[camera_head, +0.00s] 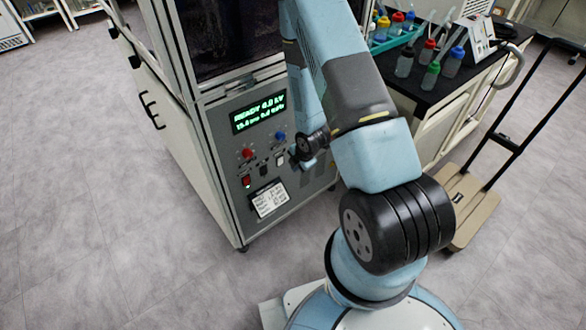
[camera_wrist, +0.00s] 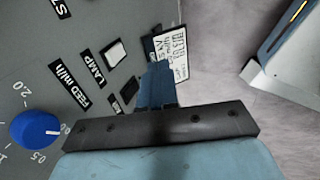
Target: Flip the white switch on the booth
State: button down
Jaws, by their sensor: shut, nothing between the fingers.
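The booth (camera_head: 215,110) is a grey cabinet with a control panel on its lower front. The white switch (camera_wrist: 116,53) sits beside the LAMP label in the wrist view, and as a small pale spot (camera_head: 280,160) on the panel in the head view. My gripper (camera_wrist: 160,68) is shut and empty, its blue fingers together. In the wrist view its tips lie to the right of and slightly below the white switch, in front of the panel. In the head view my gripper (camera_head: 294,161) is close to the panel's right side. I cannot tell whether it touches the panel.
A black switch (camera_wrist: 130,89) and a blue knob (camera_wrist: 34,130) are on the panel. A red knob (camera_head: 248,153), a red switch (camera_head: 246,181), a green display (camera_head: 259,113) and a printed card (camera_head: 269,198) are also there. A bottle-laden bench (camera_head: 395,72) and trolley (camera_head: 470,205) stand right.

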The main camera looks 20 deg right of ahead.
jog(key=shift+s+v, duration=0.15)
jog(key=shift+v, duration=0.6)
jog(key=shift+s+v, duration=0.15)
jog(key=shift+v, duration=0.6)
jog(key=shift+f, duration=0.1)
notch_tip(320, 180, up, 31)
jog(key=w+d+m+t+h, duration=0.1)
jog(key=d+m+h, duration=0.1)
jog(key=m, duration=0.9)
jog(key=s+a+r+m, duration=0.2)
jog(key=s+r+m, duration=0.9)
jog(key=s+r, duration=1.1)
jog(key=shift+s+t, duration=0.15)
jog(key=shift+t, duration=0.25)
